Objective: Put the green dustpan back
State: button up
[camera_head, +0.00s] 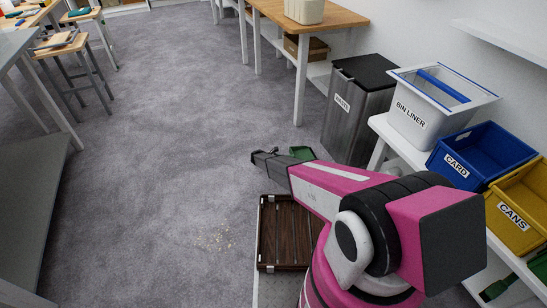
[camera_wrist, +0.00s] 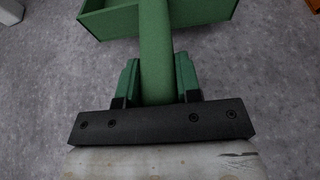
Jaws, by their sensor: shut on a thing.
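The green dustpan (camera_head: 301,153) shows just beyond my forearm in the head view, mostly hidden by my arm. In the wrist view its pan (camera_wrist: 108,20) is at the top and its handle runs down between my fingers. My gripper (camera_wrist: 157,82) is shut on the handle, with one finger on each side. In the head view my gripper (camera_head: 268,158) is over the grey carpet, left of the waste bin. The pan's far part is cut off by the wrist view's top edge.
Crumbs (camera_head: 215,238) lie on the carpet. A brown slatted wooden piece (camera_head: 285,235) is beside my arm. A steel waste bin (camera_head: 350,115), bin liner box (camera_head: 425,110), blue card bin (camera_head: 455,165) and yellow cans bin (camera_head: 515,210) line the right.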

jog(key=shift+f, duration=1.9)
jog(key=o, duration=0.9)
jog(key=shift+o, duration=0.2)
jog(key=shift+f, duration=0.1)
